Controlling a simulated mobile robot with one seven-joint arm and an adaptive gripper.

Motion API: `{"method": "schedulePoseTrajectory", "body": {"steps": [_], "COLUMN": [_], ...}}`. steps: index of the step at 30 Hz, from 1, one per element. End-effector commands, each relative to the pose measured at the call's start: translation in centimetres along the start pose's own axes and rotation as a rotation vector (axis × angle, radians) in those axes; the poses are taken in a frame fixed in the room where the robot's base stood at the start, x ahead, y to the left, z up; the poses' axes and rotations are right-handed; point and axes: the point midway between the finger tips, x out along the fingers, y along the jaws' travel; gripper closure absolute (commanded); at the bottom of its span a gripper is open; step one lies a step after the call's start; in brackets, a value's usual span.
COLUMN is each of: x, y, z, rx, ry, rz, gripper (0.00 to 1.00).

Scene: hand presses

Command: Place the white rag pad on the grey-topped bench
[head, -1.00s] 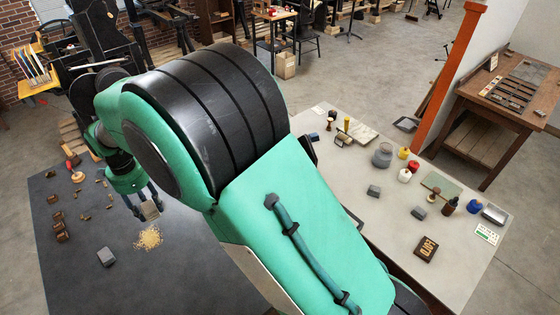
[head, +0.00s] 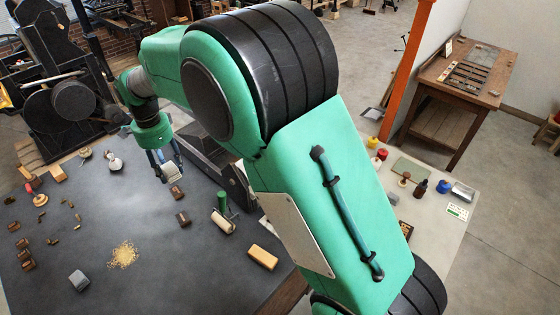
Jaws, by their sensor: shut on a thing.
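My gripper (head: 168,167) points down over the far middle of the dark grey bench top (head: 150,215). It is shut on a small whitish block-like pad, the white rag pad (head: 172,174), and seems to hold it above the surface; the exact height cannot be told. A second, pale grey-topped bench (head: 443,228) stands on the right, largely hidden behind my arm.
The dark top bears a grey block (head: 79,280), a crumb pile (head: 123,255), a green-handled roller (head: 223,218), a tan block (head: 263,257) and small brown blocks. The pale top holds jars, a bottle (head: 420,189) and a green pad (head: 410,168).

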Motion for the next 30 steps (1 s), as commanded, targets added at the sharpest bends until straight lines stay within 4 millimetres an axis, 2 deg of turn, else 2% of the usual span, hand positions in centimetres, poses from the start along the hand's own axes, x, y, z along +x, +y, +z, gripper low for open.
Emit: {"method": "schedulePoseTrajectory", "body": {"steps": [1, 3, 14, 23, 30], "x": [0.1, 0.1, 0.1, 0.0, 0.0], "y": [0.1, 0.2, 2.5, 6.2, 10.2], "z": [-2.2, -4.9, -18.5, -29.3, -37.4], "rx": [0.012, 0.018, 0.057, 0.088, 0.112], "ry": [0.000, 0.000, 0.000, 0.000, 0.000], "rz": [0.000, 0.000, 0.000, -0.001, -0.001], "gripper": [0.82, 0.82, 0.82, 0.82, 0.82]}}
